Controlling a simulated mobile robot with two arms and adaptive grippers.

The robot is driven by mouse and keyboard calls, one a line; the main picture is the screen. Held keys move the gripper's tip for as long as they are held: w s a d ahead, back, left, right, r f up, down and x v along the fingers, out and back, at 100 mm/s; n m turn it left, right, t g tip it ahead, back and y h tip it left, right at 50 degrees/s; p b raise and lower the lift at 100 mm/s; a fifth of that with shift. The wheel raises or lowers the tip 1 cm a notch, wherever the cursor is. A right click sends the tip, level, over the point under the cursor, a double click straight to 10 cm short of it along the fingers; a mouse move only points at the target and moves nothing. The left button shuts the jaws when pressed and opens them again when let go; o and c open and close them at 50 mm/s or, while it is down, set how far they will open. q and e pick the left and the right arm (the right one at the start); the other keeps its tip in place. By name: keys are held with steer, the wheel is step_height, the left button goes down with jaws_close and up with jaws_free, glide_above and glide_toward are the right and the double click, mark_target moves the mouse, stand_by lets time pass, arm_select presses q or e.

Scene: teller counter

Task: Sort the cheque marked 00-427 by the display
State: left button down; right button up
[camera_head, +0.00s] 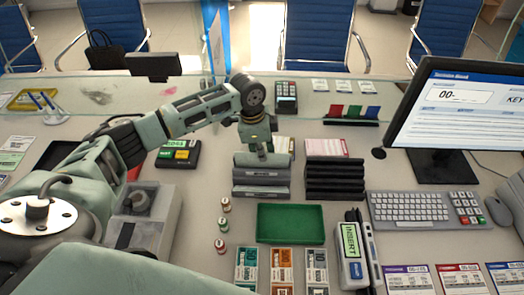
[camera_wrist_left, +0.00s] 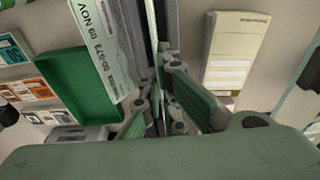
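My left gripper (camera_head: 258,148) points down over the grey slotted tray stack (camera_head: 262,188) in the head view. In the left wrist view its fingers (camera_wrist_left: 162,98) are close to the grey dividers; I cannot tell whether they hold anything. A pale cheque (camera_wrist_left: 98,38) printed "09 NOV" and "00-973" is beside them, at the stack. No number 00-427 is legible anywhere. The monitor (camera_head: 455,112) at right shows "00-" and "KEY". A reader (camera_head: 352,250) with a green display reading "INSERT" stands at front centre. My right gripper is not in view.
An empty green tray (camera_head: 290,242) lies in front of the grey stack; a black tray stack (camera_head: 335,188) stands to its right. Several small stamps (camera_head: 220,243) are left of the green tray. A keyboard (camera_head: 412,209) and printed cards (camera_head: 408,280) are at right. A glass screen borders the back.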

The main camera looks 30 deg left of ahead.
arm_select(q)
steer(key=shift+f, duration=0.25)
steer(key=c, duration=1.9)
jaws_free()
steer(key=shift+o, duration=0.2)
steer(key=shift+r+p, duration=0.35)
steer(key=shift+p, duration=0.05)
step_height(320, 180, up, 6)
steer(key=p, duration=0.7)
steer(key=shift+r, duration=0.2)
steer(key=shift+f, duration=0.1)
